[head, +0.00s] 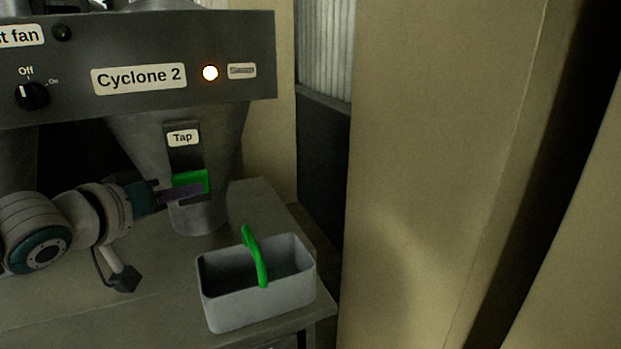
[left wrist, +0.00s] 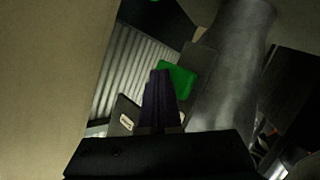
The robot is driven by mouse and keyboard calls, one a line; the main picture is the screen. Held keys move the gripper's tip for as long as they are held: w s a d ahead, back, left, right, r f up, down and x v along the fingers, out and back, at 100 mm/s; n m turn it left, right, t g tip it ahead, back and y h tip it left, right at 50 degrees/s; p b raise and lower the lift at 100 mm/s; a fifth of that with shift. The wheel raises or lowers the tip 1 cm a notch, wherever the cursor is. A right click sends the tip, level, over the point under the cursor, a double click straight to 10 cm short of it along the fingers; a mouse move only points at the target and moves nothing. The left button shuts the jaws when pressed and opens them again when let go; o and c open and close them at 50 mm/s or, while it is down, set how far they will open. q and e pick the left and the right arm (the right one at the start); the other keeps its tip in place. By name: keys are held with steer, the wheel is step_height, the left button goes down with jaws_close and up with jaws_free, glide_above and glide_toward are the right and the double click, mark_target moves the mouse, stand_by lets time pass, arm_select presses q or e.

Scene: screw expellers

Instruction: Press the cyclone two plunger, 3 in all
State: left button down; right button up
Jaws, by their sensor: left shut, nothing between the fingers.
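The Cyclone 2 cone (head: 188,140) hangs below a dark panel, with a "Tap" label (head: 183,138) on its front. A green plunger (head: 192,180) sits below that label. My left gripper (head: 200,187) is shut, with its purple fingers in front of the plunger's lower part. Whether they touch it I cannot tell. In the left wrist view the shut fingers (left wrist: 160,78) lie just beside the green plunger (left wrist: 180,78), next to the grey metal cone (left wrist: 232,70). My right gripper is in neither view.
A lit lamp (head: 210,73) glows beside the "Cyclone 2" label (head: 139,77). A grey bin (head: 256,312) with a green handle (head: 256,262) stands on the bench in front of the cone. A black knob (head: 32,96) points to Off. A beige wall (head: 430,180) closes the right side.

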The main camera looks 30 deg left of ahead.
arm_select(q)
steer(key=shift+w+a+b, duration=0.45)
steer(key=shift+w+a, duration=0.1)
steer(key=shift+a, duration=0.15)
stand_by(0.7)
steer(key=d+p, duration=0.1)
steer(key=s+p, duration=0.1)
steer(key=shift+s+d+r+p, duration=0.2)
steer(key=shift+s+d+p, duration=0.1)
steer(key=shift+d, duration=0.1)
steer(key=shift+s+d+f, duration=0.1)
steer(key=shift+s+d, duration=0.1)
steer(key=shift+d, duration=0.1)
